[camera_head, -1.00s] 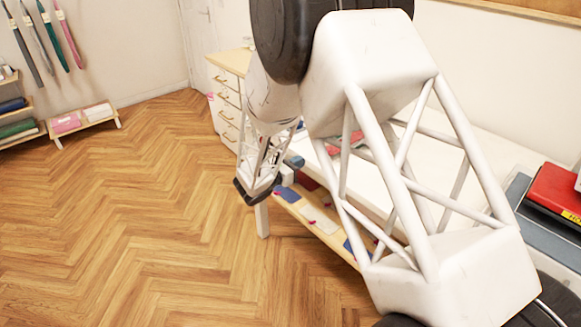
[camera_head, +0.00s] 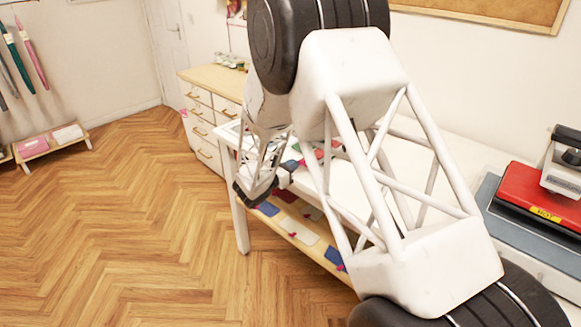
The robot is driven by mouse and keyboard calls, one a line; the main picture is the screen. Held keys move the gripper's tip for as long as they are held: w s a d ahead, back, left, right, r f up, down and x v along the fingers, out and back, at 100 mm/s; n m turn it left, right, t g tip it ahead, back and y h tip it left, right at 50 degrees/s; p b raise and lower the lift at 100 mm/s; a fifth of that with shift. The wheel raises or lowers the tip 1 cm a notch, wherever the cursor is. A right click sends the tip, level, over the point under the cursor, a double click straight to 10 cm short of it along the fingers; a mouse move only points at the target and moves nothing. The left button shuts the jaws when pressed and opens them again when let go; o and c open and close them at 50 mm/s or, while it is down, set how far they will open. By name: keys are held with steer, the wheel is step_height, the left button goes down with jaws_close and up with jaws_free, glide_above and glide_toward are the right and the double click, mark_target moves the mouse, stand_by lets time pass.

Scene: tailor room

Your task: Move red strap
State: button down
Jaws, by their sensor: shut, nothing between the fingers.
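I cannot make out a red strap for certain. A small red item (camera_head: 323,153) lies on the white table (camera_head: 440,165) among blue and green pieces, partly hidden behind my arm; I cannot tell whether it is a strap. My gripper (camera_head: 284,178) is small at the far end of my arm, by the table's left front edge. It is shut and holds nothing. Its fingertips are not clear, and my arm links hide much of the table.
A red heat press (camera_head: 545,192) stands at the table's right. A shelf (camera_head: 300,233) with coloured pieces is below the tabletop. A drawer cabinet (camera_head: 205,122) stands behind. The left floor is clear.

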steer(key=shift+x, duration=1.9)
steer(key=v, duration=1.4)
steer(key=shift+w+a+r, duration=0.1)
steer(key=shift+a, duration=0.1)
steer(key=shift+w+d, duration=0.15)
steer(key=shift+x, duration=6.8)
